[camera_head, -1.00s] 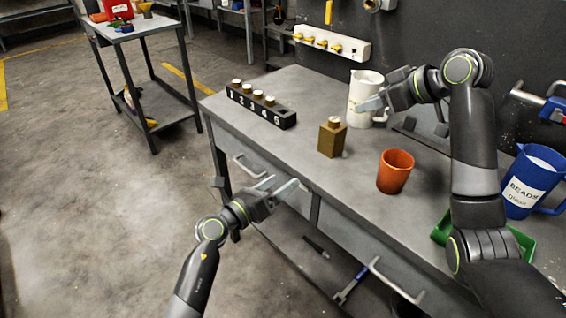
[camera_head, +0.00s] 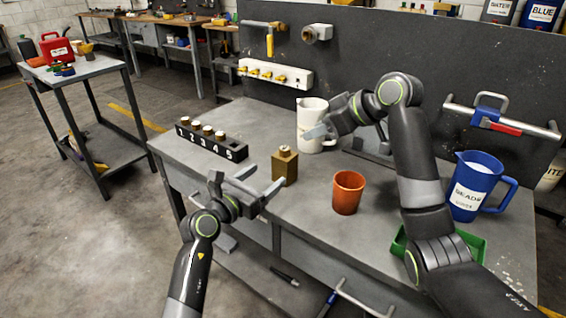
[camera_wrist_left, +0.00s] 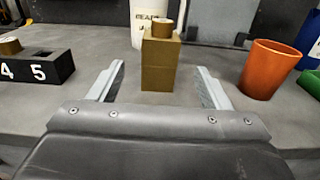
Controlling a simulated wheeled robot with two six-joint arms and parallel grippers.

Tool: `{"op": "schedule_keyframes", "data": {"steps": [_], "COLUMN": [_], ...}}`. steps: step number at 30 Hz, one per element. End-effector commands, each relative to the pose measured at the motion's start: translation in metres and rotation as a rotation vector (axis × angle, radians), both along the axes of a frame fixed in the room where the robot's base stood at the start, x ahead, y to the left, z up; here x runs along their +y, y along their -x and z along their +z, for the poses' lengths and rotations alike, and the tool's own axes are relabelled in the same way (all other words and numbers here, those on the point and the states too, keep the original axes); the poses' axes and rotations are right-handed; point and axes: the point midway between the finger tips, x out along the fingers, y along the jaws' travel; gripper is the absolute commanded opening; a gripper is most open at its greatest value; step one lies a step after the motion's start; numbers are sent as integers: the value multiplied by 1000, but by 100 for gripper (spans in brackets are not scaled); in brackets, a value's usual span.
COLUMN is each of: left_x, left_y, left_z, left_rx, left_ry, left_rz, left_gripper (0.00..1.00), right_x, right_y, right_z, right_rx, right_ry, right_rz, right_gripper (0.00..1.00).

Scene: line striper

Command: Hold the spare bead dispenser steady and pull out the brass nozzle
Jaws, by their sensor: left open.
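The spare bead dispenser is an upright brown-gold block (camera_head: 285,169) on the grey bench. A short round nozzle (camera_head: 285,150) with a pale top sits on it. My left gripper (camera_head: 265,180) is open at the bench's front edge, its fingers pointing at the block. In the left wrist view the block (camera_wrist_left: 160,66) and its nozzle (camera_wrist_left: 162,27) stand ahead, centred between the spread fingers (camera_wrist_left: 160,78) and apart from them. My right gripper (camera_head: 313,132) is raised in front of the white pitcher (camera_head: 314,115); whether its fingers are apart is unclear.
A black rack (camera_head: 211,143) with numbered slots holds several similar pale-topped pieces; slot 5 looks empty. An orange cup (camera_head: 348,192) stands right of the block. A blue bead pitcher (camera_head: 473,187) and a green tray (camera_head: 472,243) are further right.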

Motion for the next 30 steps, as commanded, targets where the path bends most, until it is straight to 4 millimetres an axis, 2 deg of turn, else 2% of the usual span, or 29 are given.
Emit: {"op": "schedule_keyframes", "data": {"steps": [9,15,21,30], "left_x": [-31,-45,-53,-54], "left_y": [-42,-62,-72,-74], "left_z": [0,0,0,0], "left_rx": [0,0,1,1], "left_ry": [0,0,1,1], "left_rz": [-1,-1,-1,1], "left_gripper": [71,71,71,71], "right_x": [0,0,0,0], "right_y": [0,0,0,0], "right_z": [0,0,0,0], "right_rx": [0,0,0,0], "right_ry": [0,0,0,0], "right_rz": [0,0,0,0], "right_gripper": [36,36,36,36]}}
